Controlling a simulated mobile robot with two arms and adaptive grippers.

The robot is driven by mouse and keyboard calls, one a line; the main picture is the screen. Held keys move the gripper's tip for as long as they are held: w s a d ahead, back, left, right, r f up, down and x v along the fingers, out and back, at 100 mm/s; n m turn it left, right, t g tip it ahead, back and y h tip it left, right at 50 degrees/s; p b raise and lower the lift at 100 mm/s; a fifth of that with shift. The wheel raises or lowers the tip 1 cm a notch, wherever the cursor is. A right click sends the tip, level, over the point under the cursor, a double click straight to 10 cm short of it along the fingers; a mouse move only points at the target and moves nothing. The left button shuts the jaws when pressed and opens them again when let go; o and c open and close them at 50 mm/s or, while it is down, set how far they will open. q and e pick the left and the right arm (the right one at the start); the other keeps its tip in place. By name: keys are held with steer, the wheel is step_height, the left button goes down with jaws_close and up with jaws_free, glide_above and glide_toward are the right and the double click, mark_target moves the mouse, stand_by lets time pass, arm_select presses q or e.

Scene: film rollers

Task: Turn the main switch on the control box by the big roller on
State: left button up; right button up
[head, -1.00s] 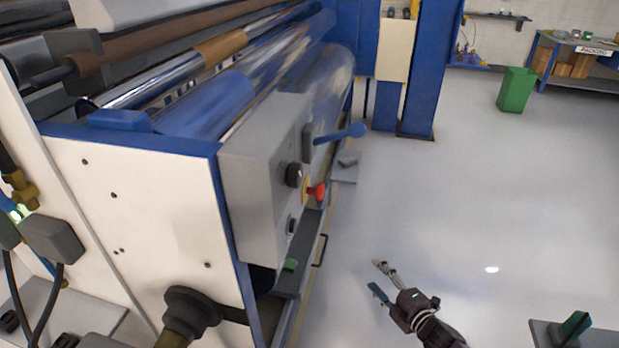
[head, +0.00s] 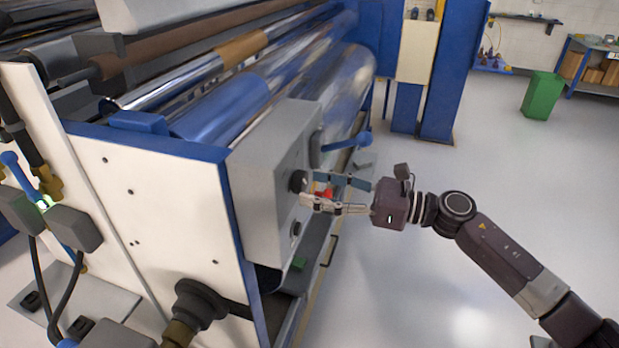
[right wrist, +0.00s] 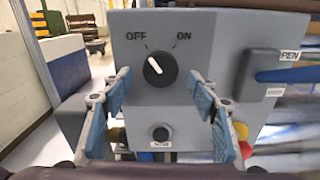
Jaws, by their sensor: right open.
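The grey control box (head: 275,170) is on the end of the big roller machine. Its main switch is a round black knob, seen in the head view (head: 297,181) and in the right wrist view (right wrist: 159,69). The knob's white pointer tilts up and left, toward the OFF label (right wrist: 136,37); the ON label (right wrist: 184,37) is at upper right. My right gripper (head: 309,190) is open in front of the box. In the right wrist view its fingers stand left and right of the knob, with nothing between them; contact cannot be told. My left gripper is not in view.
A blue lever (head: 345,143) sticks out beside the box; its OPEN label (right wrist: 289,56) shows in the wrist view. A red knob (head: 325,191) is partly hidden by my right fingers. A black button (right wrist: 161,133) sits below the switch.

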steer(key=shift+p+x, duration=0.3)
steer(key=shift+x, duration=0.75)
steer(key=shift+c, duration=0.2)
steer(key=c, duration=1.1)
